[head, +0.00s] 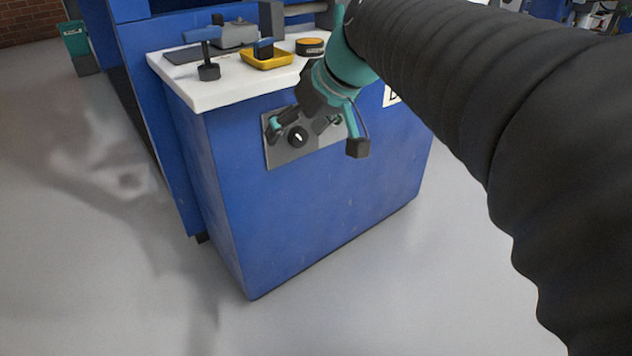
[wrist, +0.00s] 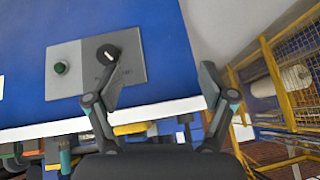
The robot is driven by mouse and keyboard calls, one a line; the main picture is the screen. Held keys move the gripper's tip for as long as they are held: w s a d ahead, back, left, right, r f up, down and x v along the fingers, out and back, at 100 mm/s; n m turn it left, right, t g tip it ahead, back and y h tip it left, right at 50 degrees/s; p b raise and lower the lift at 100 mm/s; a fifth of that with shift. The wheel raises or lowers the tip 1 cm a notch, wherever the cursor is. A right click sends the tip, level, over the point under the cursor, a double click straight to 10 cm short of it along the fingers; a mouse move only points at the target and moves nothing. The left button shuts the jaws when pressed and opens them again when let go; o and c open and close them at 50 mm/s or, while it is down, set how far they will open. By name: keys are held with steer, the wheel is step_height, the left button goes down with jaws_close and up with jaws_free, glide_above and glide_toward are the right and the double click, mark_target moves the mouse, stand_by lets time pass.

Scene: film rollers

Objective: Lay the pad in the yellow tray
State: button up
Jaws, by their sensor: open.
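The yellow tray (head: 268,63) sits on the white top of a blue cabinet. A dark block with a blue top (head: 263,47) shows at the tray; I cannot tell if it stands inside or behind. I cannot tell for certain which object is the pad; a flat dark grey piece (head: 180,55) lies at the left of the top. My gripper (head: 300,123) is below and in front of the worktop edge, before the cabinet's control panel. In the wrist view my gripper (wrist: 162,78) is open, with nothing between its fingers. A yellow patch (wrist: 130,128) there is partly hidden by a finger.
A blue-handled tool with a black foot (head: 207,70), a grey box (head: 236,34) and a round orange-and-black item (head: 310,46) share the white worktop (head: 225,90). The grey control panel (wrist: 125,75) carries a knob and green button. A yellow mesh fence (wrist: 290,60) stands beyond. Floor is clear.

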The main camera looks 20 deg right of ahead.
steer(key=s+d+f+m+h, duration=0.1)
steer(key=s+f+m+h, duration=0.2)
steer(key=s+f, duration=1.1)
steer(key=shift+s+f+g+h, duration=0.15)
steer(key=shift+s+g+h, duration=0.2)
steer(key=shift+s, duration=0.35)
step_height(320, 180, up, 7)
steer(key=p, duration=0.6)
steer(key=shift+p, duration=0.35)
steer(key=shift+f, duration=0.1)
